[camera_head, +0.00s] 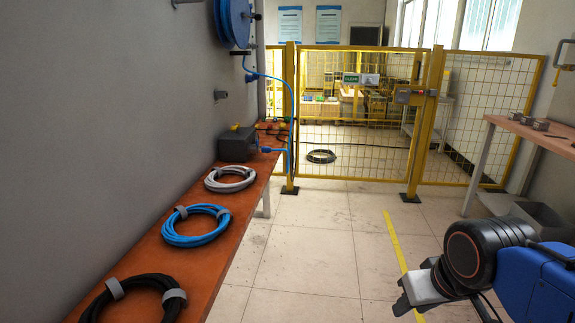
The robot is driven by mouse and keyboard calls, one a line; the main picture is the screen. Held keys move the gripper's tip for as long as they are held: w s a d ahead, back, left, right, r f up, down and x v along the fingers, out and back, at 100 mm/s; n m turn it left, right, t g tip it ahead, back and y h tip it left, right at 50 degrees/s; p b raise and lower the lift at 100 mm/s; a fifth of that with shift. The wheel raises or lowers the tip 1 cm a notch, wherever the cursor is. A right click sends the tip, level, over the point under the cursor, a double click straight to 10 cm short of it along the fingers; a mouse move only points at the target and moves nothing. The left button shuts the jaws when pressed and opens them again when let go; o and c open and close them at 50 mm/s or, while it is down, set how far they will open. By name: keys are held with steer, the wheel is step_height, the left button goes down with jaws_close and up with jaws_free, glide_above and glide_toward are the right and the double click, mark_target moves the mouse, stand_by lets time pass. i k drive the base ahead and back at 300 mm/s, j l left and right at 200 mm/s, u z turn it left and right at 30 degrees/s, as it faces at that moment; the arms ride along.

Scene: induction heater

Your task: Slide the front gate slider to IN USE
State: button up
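The yellow mesh front gate (345,150) stands across the far end of the aisle, between two yellow posts. A small sign with a slider (370,79) hangs on its upper part. Its left part shows a green label (351,78), and a pale grey plate is on the right. The lettering is too small to read surely. My gripper (412,298) is at the lower right, low and far in front of the gate, touching nothing that I can see. Its fingers are partly hidden, so I cannot tell whether it is open.
A latch box (410,95) with a red part sits by the right gate post. An orange bench (240,225) with cable coils runs along the left wall. A wooden table (535,130) stands at the right. The tiled floor (320,240) between is clear, with a yellow line.

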mark_target(365, 79)
steer(key=i+l, duration=0.2)
steer(key=i, duration=0.25)
steer(key=i+l, duration=0.2)
steer(key=i, duration=0.3)
steer(key=i+l, duration=0.2)
steer(key=i, duration=0.25)
steer(key=i+l, duration=0.2)
steer(key=i, duration=0.25)
steer(key=i+l, duration=0.2)
steer(key=i, duration=0.25)
steer(key=i+l, duration=0.2)
steer(key=i, duration=0.3)
steer(key=i+l+u, duration=0.1)
steer(key=i, duration=0.35)
steer(key=l, duration=0.1)
